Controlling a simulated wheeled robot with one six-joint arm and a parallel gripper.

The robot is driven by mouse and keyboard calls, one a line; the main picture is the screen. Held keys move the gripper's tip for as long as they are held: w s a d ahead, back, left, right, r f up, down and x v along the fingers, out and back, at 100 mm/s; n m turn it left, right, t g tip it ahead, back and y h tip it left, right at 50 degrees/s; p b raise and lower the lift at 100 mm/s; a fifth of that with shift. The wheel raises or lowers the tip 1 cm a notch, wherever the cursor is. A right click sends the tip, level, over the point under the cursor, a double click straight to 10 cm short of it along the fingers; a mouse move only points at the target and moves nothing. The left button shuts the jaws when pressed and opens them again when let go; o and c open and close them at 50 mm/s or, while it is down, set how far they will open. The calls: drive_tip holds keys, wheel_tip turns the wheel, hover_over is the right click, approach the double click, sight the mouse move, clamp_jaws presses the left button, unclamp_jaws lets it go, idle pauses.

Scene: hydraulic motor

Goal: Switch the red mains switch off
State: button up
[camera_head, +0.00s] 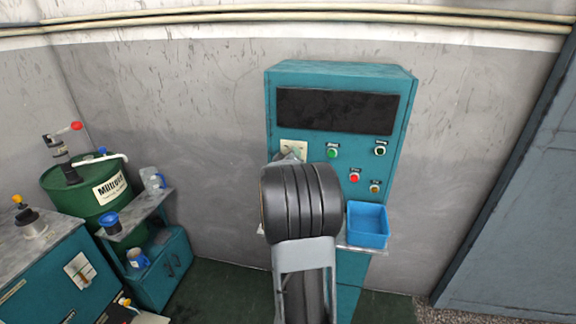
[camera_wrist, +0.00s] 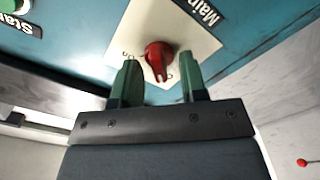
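The red mains switch (camera_wrist: 158,52) is a small rotary knob on a cream plate (camera_wrist: 198,45) lettered "Main", with "On" beside the knob at left in the wrist view. My gripper (camera_wrist: 160,67) is open. Its two green fingers stand on either side of the knob, with gaps showing; I see no contact. In the head view the cream plate (camera_head: 287,146) shows at the left of the teal control cabinet (camera_head: 340,76). There my arm hides the knob and most of my gripper.
Green, red and other buttons (camera_head: 354,177) sit right of the plate. A blue bin (camera_head: 368,224) stands below them on a shelf. A green drum (camera_head: 84,192) and teal benches (camera_head: 159,268) stand at left. A grey-blue panel (camera_head: 510,200) is at far right.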

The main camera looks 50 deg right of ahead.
drive_tip(key=b+v, duration=0.2)
drive_tip(key=v, duration=1.1)
drive_tip(key=shift+s+a, duration=0.2)
drive_tip(key=w+a+f+y, duration=0.2)
drive_tip(key=a+f+y, duration=0.8)
drive_tip(key=a+y, duration=0.4)
drive_tip(key=s+a+r+n+g+y, duration=0.1)
drive_tip(key=s+a+g, duration=0.4)
drive_tip(key=s+a, duration=0.6)
drive_tip(key=shift+s+a+r+n, duration=0.3)
drive_tip(key=shift+a+r+n, duration=0.4)
drive_tip(key=shift+a, duration=0.8)
